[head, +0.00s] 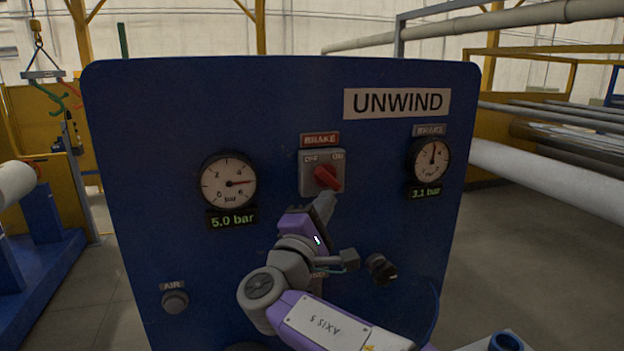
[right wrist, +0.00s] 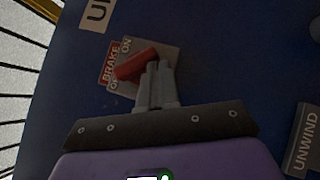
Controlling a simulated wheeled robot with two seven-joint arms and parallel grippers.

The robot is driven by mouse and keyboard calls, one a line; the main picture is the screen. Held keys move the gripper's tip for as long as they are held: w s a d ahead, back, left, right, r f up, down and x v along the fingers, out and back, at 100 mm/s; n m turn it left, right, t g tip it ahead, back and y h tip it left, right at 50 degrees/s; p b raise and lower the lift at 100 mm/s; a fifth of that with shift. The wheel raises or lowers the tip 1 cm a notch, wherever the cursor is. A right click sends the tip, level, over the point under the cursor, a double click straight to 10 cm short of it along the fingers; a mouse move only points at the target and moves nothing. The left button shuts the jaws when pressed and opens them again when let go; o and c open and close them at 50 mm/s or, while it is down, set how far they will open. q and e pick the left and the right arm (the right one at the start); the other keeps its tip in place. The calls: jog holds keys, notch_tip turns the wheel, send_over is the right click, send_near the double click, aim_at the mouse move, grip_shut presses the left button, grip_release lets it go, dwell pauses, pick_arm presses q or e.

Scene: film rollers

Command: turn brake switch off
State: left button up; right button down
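The brake switch (head: 327,177) is a red knob on a grey plate marked OFF at left and ON at right, under a BRAKE label on the blue panel (head: 270,110). Its handle slants from upper left to lower right in the head view; I cannot tell which end is the pointer. My right gripper (head: 326,203) is just below the knob. In the right wrist view its fingers (right wrist: 156,72) are close together and overlap one end of the red knob (right wrist: 136,64). Contact is unclear. My left gripper is not in view.
Gauges reading 5.0 bar (head: 229,182) and 3.1 bar (head: 429,160) flank the switch. A black knob (head: 381,268) sits low right, and an AIR button (head: 175,301) low left. An UNWIND sign (head: 397,103) is above. Large rollers (head: 550,172) lie behind at right.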

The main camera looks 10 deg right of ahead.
jog(key=shift+d, duration=0.1)
jog(key=s+a+f+b, duration=0.4)
jog(key=s+a+f, duration=0.2)
jog(key=s+f, duration=0.2)
jog(key=shift+s+a, duration=0.2)
jog(key=shift+a, duration=0.15)
jog(key=shift+r, duration=0.1)
